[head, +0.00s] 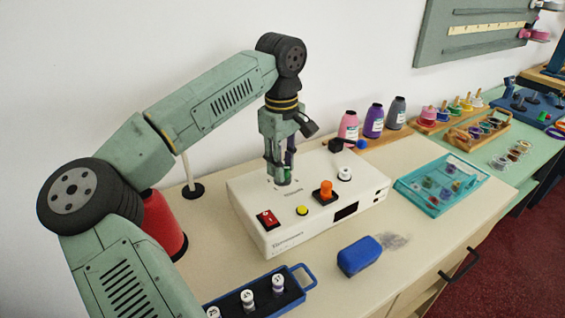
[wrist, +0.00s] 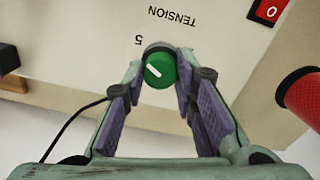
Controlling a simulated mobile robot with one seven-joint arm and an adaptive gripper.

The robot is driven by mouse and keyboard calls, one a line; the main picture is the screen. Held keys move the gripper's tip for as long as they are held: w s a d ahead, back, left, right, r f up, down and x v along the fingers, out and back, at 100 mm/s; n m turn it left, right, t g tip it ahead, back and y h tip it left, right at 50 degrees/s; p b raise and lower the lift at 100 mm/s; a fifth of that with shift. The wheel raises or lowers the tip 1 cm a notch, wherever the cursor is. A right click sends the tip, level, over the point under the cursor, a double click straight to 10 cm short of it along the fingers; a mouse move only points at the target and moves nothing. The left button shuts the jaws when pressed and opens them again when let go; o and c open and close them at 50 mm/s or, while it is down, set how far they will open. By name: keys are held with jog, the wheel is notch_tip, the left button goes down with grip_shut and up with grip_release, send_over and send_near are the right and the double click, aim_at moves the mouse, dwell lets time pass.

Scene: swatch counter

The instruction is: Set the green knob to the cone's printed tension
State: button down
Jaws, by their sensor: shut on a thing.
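The green knob (wrist: 162,69) sits on the white machine's top (head: 262,200), beside the printed word TENSION. A 5 is printed near it, upside down in the wrist view; other scale marks there are hidden or out of frame. Its short white pointer line slants toward the upper left in the wrist view. My gripper (wrist: 161,64) points down with its fingers shut on the knob's two sides; the head view also shows my gripper (head: 283,180) at the machine. Pink (head: 349,127), purple (head: 373,122) and grey (head: 396,113) cones stand behind; their label print is too small to read.
The machine also carries a red switch (head: 267,219), yellow button (head: 302,211), orange knob (head: 326,192) and white knob (head: 345,174). A blue block (head: 359,257), blue rack (head: 297,299) and teal tray (head: 468,184) lie around it. A red cylinder (head: 163,224) stands behind my arm.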

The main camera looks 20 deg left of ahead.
dwell(0.3)
jog(key=c, duration=1.3)
grip_release()
notch_tip(320, 180, up, 12)
jog(key=shift+s, duration=0.15)
